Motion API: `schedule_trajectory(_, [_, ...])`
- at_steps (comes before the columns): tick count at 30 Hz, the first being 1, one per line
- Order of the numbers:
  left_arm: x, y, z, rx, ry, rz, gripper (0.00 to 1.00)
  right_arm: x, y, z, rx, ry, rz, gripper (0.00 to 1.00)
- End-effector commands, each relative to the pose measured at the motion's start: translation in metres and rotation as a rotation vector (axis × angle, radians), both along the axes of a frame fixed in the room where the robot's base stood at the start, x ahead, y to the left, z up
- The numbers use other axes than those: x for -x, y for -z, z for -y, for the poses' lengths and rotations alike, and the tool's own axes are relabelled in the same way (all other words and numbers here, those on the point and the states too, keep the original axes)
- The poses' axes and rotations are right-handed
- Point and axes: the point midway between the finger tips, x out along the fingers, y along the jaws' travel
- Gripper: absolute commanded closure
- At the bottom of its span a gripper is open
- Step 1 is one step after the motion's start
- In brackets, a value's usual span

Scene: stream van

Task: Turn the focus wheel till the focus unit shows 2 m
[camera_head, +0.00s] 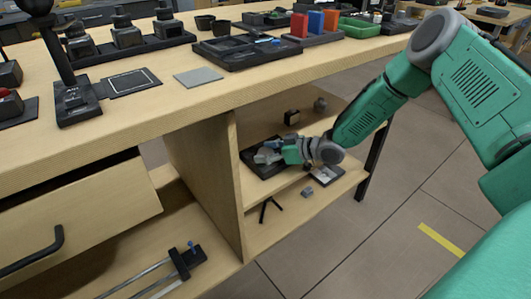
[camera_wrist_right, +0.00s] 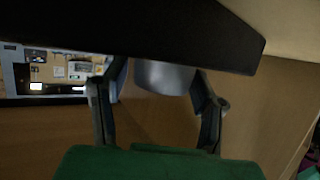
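The focus unit (camera_head: 250,166) looks like a dark, flat box on the upper shelf under the bench, partly hidden by my right gripper. A grey round part, likely the focus wheel (camera_wrist_right: 165,76), shows in the right wrist view under a dark edge. My right gripper (camera_head: 262,154) reaches into the shelf at this unit. In the right wrist view its fingers stand apart, one on each side of the grey wheel. A gap shows at the left finger; contact at the right finger is unclear. No 2 m reading is legible. My left gripper is out of view.
Small dark and grey items, including a black tripod-like piece (camera_head: 268,208), lie on the shelf. The wooden side panel (camera_head: 210,175) and bench top (camera_head: 150,100) border the space. An open drawer (camera_head: 80,215) juts out at left. A bright picture panel (camera_wrist_right: 50,75) shows beside the gripper.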

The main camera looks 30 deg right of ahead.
Motion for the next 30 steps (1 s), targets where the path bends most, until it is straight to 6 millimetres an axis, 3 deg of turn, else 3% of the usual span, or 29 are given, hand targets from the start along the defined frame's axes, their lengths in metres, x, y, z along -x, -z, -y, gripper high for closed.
schedule_trajectory(1, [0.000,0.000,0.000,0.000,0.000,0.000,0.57,0.000,0.000,0.000,0.000,0.000,0.000,0.69])
schedule_trajectory(3, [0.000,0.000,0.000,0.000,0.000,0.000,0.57,0.000,0.000,0.000,0.000,0.001,0.000,0.88])
schedule_trajectory(19, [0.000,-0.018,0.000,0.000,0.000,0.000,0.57,0.000,-0.001,0.001,-0.001,0.130,-0.002,0.88])
schedule_trajectory(30, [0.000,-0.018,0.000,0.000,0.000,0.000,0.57,0.000,0.001,0.002,0.000,0.150,0.001,0.88])
